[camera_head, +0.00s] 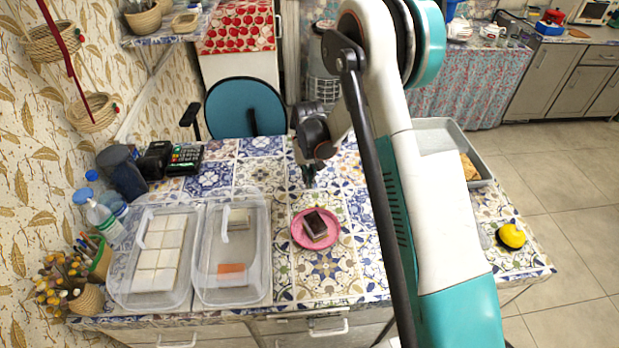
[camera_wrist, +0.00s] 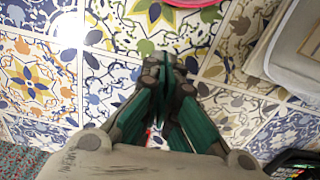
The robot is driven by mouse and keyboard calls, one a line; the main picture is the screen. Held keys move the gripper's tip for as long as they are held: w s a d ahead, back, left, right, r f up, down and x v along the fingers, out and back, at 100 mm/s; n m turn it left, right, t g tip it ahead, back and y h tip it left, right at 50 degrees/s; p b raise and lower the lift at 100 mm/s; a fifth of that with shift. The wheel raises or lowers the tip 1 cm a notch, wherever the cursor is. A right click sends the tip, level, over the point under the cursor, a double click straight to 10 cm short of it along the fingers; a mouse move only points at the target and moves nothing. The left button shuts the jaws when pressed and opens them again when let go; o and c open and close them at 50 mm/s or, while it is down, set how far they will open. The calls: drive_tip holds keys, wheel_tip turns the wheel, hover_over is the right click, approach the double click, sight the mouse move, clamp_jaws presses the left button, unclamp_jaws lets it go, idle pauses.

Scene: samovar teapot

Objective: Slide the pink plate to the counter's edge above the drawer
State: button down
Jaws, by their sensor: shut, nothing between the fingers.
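The pink plate (camera_head: 300,237) lies on the tiled counter (camera_head: 262,262), a little back from the front edge. A dark brown block (camera_head: 315,223), like a piece of cake, sits on it. My gripper (camera_head: 308,181) is shut and empty, pointing down just behind the plate and apart from it. In the wrist view my gripper's fingertips (camera_wrist: 162,60) are together over bare tiles, and only a sliver of the pink plate (camera_wrist: 192,2) shows at the top edge. A drawer front with a white handle (camera_head: 328,331) is below the counter's front edge, nearly under the plate.
Two clear lidded boxes (camera_head: 204,290) stand left of the plate. A grey tray (camera_head: 440,124) is at the back right, partly behind my arm. A card terminal (camera_head: 186,156) is at the back left. Tiles before the plate are clear.

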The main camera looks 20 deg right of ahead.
sight(309, 196)
wheel_tip(309, 196, down, 7)
drive_tip(key=shift+r+b, duration=0.2)
drive_tip(key=shift+b, duration=0.5)
drive_tip(key=s, duration=0.3)
drive_tip(key=shift+s+a+r, duration=0.15)
drive_tip(key=shift+a+r, duration=0.1)
drive_tip(key=shift+r, duration=0.05)
drive_tip(key=shift+s+b, duration=0.3)
drive_tip(key=shift+s, duration=0.05)
